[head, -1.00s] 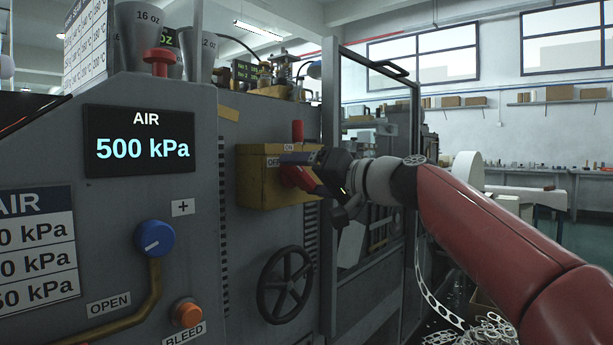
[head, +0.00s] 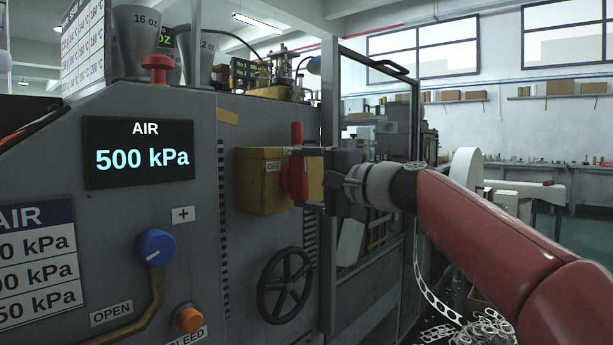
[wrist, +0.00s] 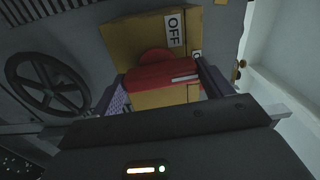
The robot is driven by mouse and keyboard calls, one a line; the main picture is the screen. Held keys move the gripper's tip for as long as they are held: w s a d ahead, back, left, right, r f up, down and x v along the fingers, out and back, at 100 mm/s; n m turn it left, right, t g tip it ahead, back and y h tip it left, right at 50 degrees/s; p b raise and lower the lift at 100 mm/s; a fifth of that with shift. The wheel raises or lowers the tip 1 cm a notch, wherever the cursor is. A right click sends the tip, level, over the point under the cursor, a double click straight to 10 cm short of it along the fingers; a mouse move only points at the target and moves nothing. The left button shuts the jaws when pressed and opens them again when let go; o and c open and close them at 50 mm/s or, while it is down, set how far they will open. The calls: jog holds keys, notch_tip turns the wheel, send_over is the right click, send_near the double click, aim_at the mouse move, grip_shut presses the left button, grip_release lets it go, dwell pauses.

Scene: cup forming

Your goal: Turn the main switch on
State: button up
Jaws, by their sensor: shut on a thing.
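The main switch is a yellow box (head: 252,190) on the grey machine's side, with a red handle (head: 297,172) on its front. The OFF label (head: 272,167) is readable; the ON label is mostly hidden. My gripper (head: 305,180) is at the handle from the right, one finger above the other, shut on the handle. In the wrist view the red handle (wrist: 160,75) lies between the two fingers, with the yellow box (wrist: 125,35) and the OFF label (wrist: 175,28) behind it. The handle looks upright in the head view.
A black handwheel (head: 286,285) sits below the switch. A framed glass door (head: 375,60) stands close behind my gripper. A blue knob (head: 156,246), an orange button (head: 188,319) and an AIR display (head: 139,153) are on the panel at left. Scrap strips lie at lower right.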

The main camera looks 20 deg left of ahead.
jog(key=shift+m, duration=0.5)
jog(key=o, duration=1)
jog(key=shift+d, duration=0.1)
jog(key=b+v, duration=0.2)
jog(key=v, duration=0.5)
jog(key=shift+d, duration=0.3)
jog(key=shift+s+f, duration=0.1)
